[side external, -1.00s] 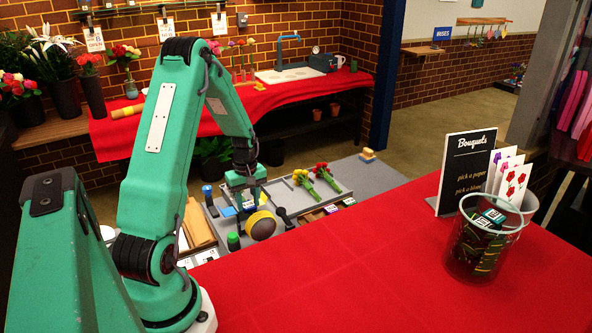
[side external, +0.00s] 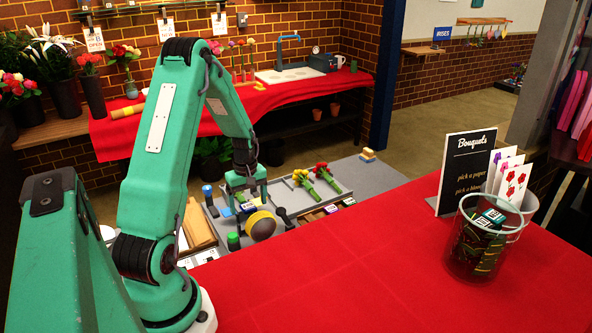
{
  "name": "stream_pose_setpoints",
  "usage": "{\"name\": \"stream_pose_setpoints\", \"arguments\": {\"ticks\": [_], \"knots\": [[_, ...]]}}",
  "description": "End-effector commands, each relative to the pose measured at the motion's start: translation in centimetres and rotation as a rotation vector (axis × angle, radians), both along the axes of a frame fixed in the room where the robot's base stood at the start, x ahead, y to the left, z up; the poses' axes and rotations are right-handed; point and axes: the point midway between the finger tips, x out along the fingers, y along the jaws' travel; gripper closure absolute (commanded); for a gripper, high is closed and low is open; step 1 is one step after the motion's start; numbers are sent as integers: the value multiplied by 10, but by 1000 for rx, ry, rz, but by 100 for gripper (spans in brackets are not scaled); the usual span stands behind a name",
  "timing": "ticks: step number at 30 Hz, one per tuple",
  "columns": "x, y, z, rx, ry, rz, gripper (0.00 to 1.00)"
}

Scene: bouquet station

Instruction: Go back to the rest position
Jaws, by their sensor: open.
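My gripper (side external: 248,201) hangs at the end of my green arm, pointing down over the grey work table (side external: 363,184). It is open. Its fingers are low, just behind a round yellow and dark object (side external: 261,226). A small blue piece (side external: 248,207) shows between or behind the fingers; I cannot tell whether they touch it.
Bunches with yellow (side external: 301,176) and red (side external: 321,169) heads lie right of my gripper. A green-capped bottle (side external: 233,241) and brown slats (side external: 199,224) are at left. A glass jar (side external: 483,241) and a black sign (side external: 467,168) stand on the red cloth (side external: 385,265).

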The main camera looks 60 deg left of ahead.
Motion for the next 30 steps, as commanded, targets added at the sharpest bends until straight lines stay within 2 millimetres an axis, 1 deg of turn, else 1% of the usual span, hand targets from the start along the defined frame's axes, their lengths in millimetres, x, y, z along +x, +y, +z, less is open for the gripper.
{"name": "stream_pose_setpoints", "arguments": {"ticks": [11, 30], "knots": [[0, 0, 3, 0, 0, 0, 18], [0, 0, 33, 1, -1, 0, 18]]}}
